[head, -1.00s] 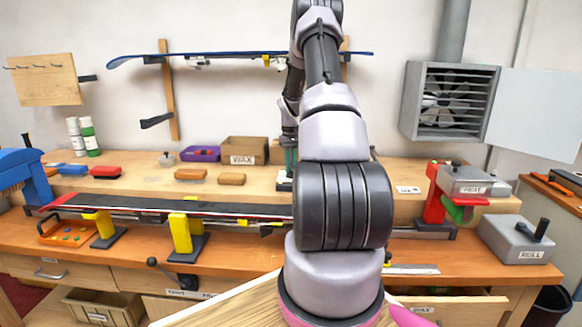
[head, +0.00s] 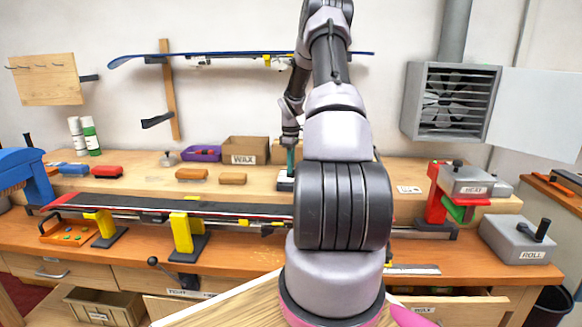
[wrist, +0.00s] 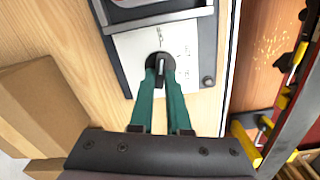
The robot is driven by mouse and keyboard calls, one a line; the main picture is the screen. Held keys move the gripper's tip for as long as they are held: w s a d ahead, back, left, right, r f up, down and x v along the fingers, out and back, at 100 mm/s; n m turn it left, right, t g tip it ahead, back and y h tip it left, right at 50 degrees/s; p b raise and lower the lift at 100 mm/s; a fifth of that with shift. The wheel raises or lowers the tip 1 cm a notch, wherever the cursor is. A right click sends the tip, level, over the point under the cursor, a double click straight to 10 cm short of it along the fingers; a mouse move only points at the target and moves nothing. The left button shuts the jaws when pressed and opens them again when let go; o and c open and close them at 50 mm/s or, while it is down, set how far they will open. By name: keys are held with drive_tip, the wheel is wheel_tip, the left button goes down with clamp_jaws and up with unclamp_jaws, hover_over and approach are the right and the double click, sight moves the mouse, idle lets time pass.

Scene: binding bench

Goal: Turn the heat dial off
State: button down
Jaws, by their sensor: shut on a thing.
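The heat dial (wrist: 159,61) is a round black knob with a pale pointer bar, set on a white panel (wrist: 130,52) with small dark markings. My gripper (wrist: 160,86) has its two green fingers closed on the dial from either side. The pointer bar stands nearly upright in the wrist view. In the head view my gripper (head: 291,160) points down at a small white-topped unit (head: 284,185) on the raised shelf. My arm hides part of that unit, and the dial cannot be made out there.
A ski (head: 150,205) lies clamped in front. A grey unit labelled HEAT (head: 474,182) and a ROLL box (head: 520,240) stand at right.

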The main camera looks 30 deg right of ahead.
drive_tip(key=shift+n, duration=0.7)
drive_tip(key=c, duration=0.9)
unclamp_jaws()
wheel_tip(320, 180, up, 11)
drive_tip(key=shift+f, duration=0.1)
